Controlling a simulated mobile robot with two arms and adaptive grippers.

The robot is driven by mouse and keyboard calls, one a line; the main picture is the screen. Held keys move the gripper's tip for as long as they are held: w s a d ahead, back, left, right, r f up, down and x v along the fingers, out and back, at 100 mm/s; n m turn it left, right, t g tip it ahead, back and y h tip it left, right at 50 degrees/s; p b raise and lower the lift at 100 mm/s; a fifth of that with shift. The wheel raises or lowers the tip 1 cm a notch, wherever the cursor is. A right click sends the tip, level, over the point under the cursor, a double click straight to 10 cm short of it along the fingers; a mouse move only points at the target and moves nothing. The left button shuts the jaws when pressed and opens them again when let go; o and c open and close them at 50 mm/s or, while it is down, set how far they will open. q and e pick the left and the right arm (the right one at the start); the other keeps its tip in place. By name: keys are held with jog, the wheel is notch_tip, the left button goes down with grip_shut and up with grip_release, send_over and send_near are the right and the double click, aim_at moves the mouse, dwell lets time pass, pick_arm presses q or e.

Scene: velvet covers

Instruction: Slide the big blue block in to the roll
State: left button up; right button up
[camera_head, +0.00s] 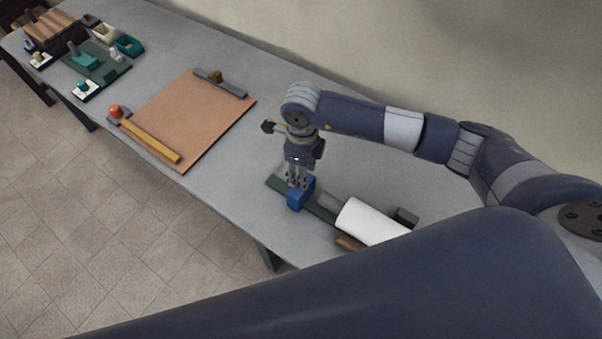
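The big blue block (301,193) sits on a dark green strip (322,213) on the grey table. The white roll (372,222) lies to its lower right, with a grey end piece (329,201) between them. My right gripper (297,184) points down with its fingertips at the top of the blue block. The fingers are small in view, and I cannot tell whether they are closed on it. My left gripper is not in view.
A brown board (190,112) with an orange knob (114,110) and a yellow bar (151,141) lies left of the gripper. A dark grey block (405,217) stands behind the roll. My large arm link hides the table's near right part.

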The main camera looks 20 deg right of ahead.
jog(key=shift+w+f+p, duration=0.2)
jog(key=shift+f+p, duration=0.25)
jog(key=shift+f, duration=1.95)
grip_shut()
